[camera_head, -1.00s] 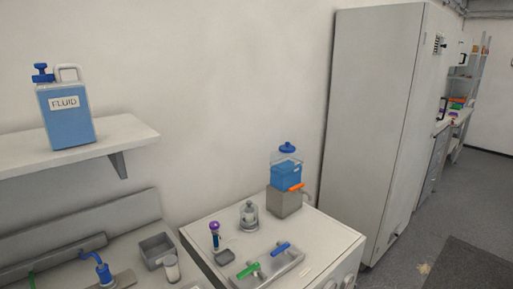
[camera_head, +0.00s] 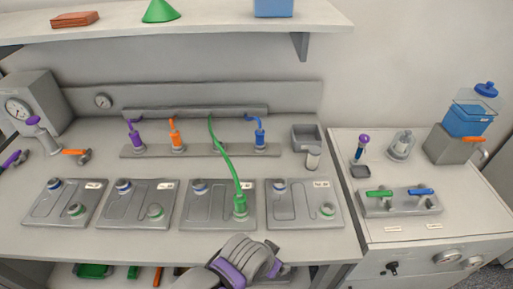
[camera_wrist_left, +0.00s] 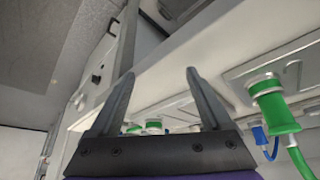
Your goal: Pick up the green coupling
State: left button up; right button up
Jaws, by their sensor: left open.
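The green coupling (camera_head: 240,205) stands at the front right of the third plate (camera_head: 190,219) on the bench in the head view. A green hose (camera_head: 226,160) runs from it up to the back rail. In the left wrist view the green coupling (camera_wrist_left: 272,105) is at the right, outside the fingers. My left gripper (camera_wrist_left: 159,73) is open and empty, its two dark fingers apart. In the head view my left wrist (camera_head: 232,270) is at the bottom middle, at the bench's front edge, below the coupling; its fingertips are not clear there. My right gripper is not in view.
Purple (camera_head: 135,135), orange (camera_head: 175,133) and blue (camera_head: 259,132) couplings stand on the back rail. Several plates with green and blue-white fittings line the bench. A grey tray (camera_head: 307,137) and a jar (camera_head: 313,158) stand right of it. The shelf (camera_head: 200,25) overhangs the back.

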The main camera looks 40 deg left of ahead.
aim_at(239, 201)
jog(key=u, duration=1.6)
